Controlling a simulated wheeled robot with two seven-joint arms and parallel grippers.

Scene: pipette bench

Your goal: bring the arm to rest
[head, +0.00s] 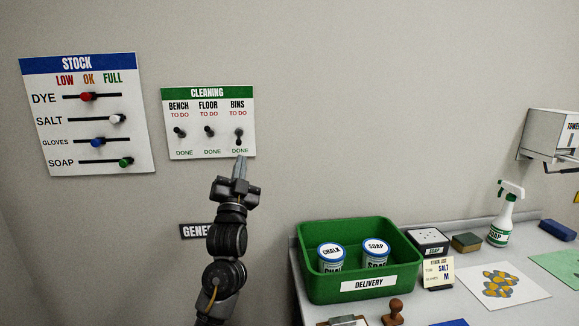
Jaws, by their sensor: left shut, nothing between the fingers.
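My left gripper (240,168) is shut and empty. It points up at the lower right of the cleaning board (207,154), just under the bins switch (239,136); I cannot tell whether it touches the board. The bins lever points down toward "done". The bench switch (180,132) and floor switch (209,131) sit nearer "to do". My left arm rises from the bottom of the view. My right gripper is not in view.
A stock board (140,140) with several sliders hangs at the left. A green delivery bin (312,284) holding chalk and soap tubs stands on the bench, right of my arm. A spray bottle (500,225) and a towel dispenser (547,132) are farther right.

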